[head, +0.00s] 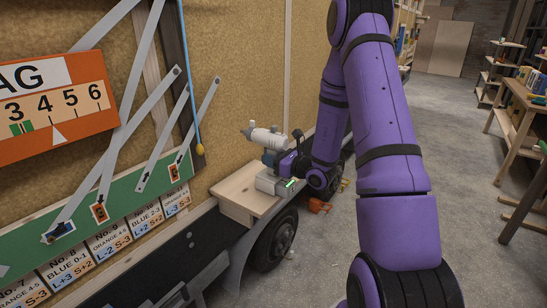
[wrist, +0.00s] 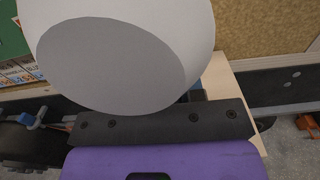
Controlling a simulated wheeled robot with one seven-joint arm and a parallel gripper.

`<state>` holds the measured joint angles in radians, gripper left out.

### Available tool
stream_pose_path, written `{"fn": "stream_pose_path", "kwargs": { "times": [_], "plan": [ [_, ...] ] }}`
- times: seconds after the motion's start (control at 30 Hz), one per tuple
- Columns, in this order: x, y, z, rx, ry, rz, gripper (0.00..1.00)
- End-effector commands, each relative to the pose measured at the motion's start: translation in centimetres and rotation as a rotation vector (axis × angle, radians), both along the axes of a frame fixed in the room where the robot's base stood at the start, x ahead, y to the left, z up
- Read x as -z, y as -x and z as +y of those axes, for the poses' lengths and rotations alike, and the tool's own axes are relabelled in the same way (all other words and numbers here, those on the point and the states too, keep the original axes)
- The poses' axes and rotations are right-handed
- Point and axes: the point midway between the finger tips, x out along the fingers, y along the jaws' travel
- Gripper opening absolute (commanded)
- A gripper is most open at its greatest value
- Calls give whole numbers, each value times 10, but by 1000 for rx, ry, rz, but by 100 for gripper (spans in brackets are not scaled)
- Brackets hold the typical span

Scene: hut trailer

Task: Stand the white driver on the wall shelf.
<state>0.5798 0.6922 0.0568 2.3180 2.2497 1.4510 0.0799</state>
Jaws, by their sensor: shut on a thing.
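The white driver (head: 266,139) is upright in the head view, its white body level and its nose to the left. A grey-blue handle runs down from the body to a pale block-like foot. My gripper (head: 281,160) is shut on the driver, reaching in from the right below the body. The wall shelf (head: 240,187) is a pale wooden board with the driver's foot at its right part; I cannot tell whether they touch. In the wrist view the driver's rounded white body (wrist: 120,50) fills the upper middle, above my gripper (wrist: 158,122), and hides the grip.
A green board (head: 110,200) with grey arrow strips and an orange number sign (head: 55,108) are on the wall to the left. A dark wheel (head: 275,240) is below the shelf. Orange objects (head: 320,205) lie on the floor nearby. A wooden workbench (head: 525,110) stands at the right.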

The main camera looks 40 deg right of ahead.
Motion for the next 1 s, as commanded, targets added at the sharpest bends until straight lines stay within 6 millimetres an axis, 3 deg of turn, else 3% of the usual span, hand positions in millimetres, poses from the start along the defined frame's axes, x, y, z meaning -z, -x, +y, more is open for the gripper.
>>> {"fn": "stream_pose_path", "kwargs": {
  "times": [0.23, 0.27, 0.37, 0.73, 0.77, 0.9, 1.0],
  "plan": [
    [2, 0, 0, 0, 0, -2, 0],
    [2, 0, 0, 0, 0, 0, 41],
    [2, 0, 0, 0, 0, 0, 62],
    [2, 0, -1, 0, 0, 0, 62],
    [2, 0, -1, 0, 0, 0, 64],
    [2, 0, -1, 0, 0, 0, 96],
    [2, 0, -1, 0, 0, 0, 100]
  ]
}}
